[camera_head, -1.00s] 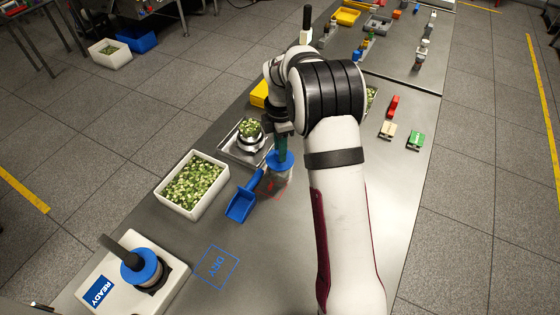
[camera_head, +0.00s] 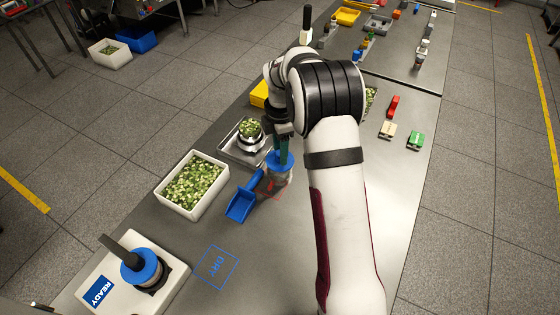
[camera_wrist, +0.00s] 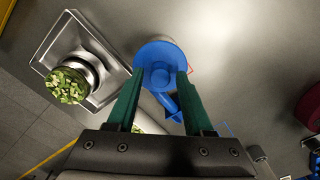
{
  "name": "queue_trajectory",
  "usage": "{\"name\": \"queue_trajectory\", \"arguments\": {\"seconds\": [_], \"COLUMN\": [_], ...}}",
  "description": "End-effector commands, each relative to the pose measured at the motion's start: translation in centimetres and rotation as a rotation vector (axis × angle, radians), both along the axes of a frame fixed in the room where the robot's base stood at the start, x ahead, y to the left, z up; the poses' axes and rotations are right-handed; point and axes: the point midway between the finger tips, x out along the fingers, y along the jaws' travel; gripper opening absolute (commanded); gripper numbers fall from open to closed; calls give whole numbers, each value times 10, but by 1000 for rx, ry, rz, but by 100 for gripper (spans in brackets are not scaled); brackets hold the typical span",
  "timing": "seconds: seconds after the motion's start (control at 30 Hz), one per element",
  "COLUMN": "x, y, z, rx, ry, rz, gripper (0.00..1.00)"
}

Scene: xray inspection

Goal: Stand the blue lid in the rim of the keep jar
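The blue lid (camera_head: 280,161) is a round disc with a raised centre knob, directly below my gripper (camera_head: 284,155). A pale jar-like shape (camera_head: 276,182) shows just under the lid in the head view, partly hidden by it. I cannot tell exactly how the lid sits on that shape. In the wrist view the lid (camera_wrist: 160,52) shows from above, and my gripper's green fingers (camera_wrist: 160,76) stand apart on either side of its knob, with gaps. My gripper looks open.
A blue scoop (camera_head: 243,199) lies close to the left of the lid. A white tub (camera_head: 160,190) of green pieces and a steel tray (camera_head: 232,150) with a filled pot (camera_head: 250,132) stand nearby. A READY stand (camera_head: 95,270) holds another blue-topped jar (camera_head: 140,266). The DRY square (camera_head: 216,266) is clear.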

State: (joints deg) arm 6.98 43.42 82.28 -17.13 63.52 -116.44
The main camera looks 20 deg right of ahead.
Motion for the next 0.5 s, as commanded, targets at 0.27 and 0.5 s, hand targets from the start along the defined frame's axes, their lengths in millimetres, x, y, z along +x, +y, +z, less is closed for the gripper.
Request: {"name": "queue_trajectory", "arguments": {"seconds": [0.27,0.5], "x": [0,1], "y": [0,0], "z": [0,27], "rx": [0,-1], "ry": [0,-5], "rz": [0,1], "gripper": [65,65]}}
